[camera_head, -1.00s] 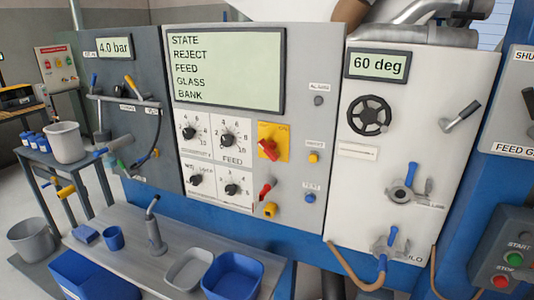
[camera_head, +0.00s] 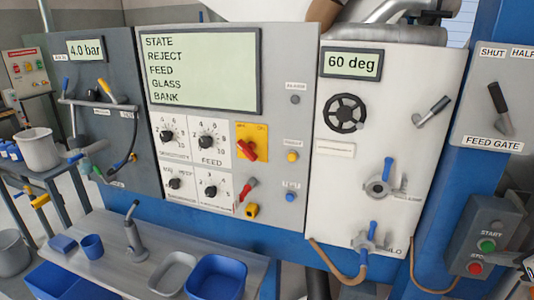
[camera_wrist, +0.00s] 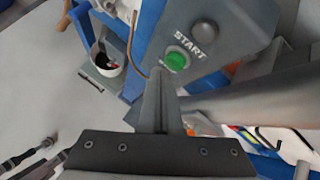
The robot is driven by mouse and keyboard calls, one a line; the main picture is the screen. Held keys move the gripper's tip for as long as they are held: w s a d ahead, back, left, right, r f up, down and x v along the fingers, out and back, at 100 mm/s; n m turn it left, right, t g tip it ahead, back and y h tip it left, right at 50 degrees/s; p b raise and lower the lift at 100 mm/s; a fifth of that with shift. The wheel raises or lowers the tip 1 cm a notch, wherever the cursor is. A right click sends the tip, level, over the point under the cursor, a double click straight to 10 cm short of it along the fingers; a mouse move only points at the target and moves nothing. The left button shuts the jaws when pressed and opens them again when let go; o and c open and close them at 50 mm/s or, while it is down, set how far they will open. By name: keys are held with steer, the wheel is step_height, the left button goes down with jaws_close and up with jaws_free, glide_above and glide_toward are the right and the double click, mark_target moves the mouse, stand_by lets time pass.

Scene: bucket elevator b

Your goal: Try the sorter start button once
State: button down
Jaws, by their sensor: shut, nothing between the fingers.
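A grey button box hangs at the lower right of the head view (camera_head: 493,213). A green button (camera_head: 487,245) sits under its START label, with a red button (camera_head: 475,268) below. In the wrist view, the box (camera_wrist: 240,22) shows the green button (camera_wrist: 177,60) beside the START label and a dark grey round button (camera_wrist: 204,32) on the label's other side. My gripper (camera_wrist: 160,78) is shut and empty. Its fingertips appear just below the green button, hiding the red one. I cannot tell whether they touch the box.
The feed gate panel (camera_head: 473,98) with its lever is above the box. A white panel (camera_head: 335,185) with valves and a brown hose (camera_head: 340,272) are to its left. A grey bench (camera_head: 200,245) with blue bins stands at the lower left.

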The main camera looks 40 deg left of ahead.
steer(key=shift+w+a, duration=0.15)
steer(key=shift+w, duration=0.3)
stand_by(0.5)
steer(key=shift+s, duration=0.15)
steer(key=shift+s+d, duration=0.3)
steer(key=shift+s, duration=0.45)
steer(key=s+d+b, duration=0.1)
steer(key=s+d, duration=0.1)
steer(key=s, duration=0.3)
steer(key=shift+s+b, duration=0.3)
steer(key=shift+s, duration=0.05)
steer(key=shift+a, duration=0.1)
stand_by(0.5)
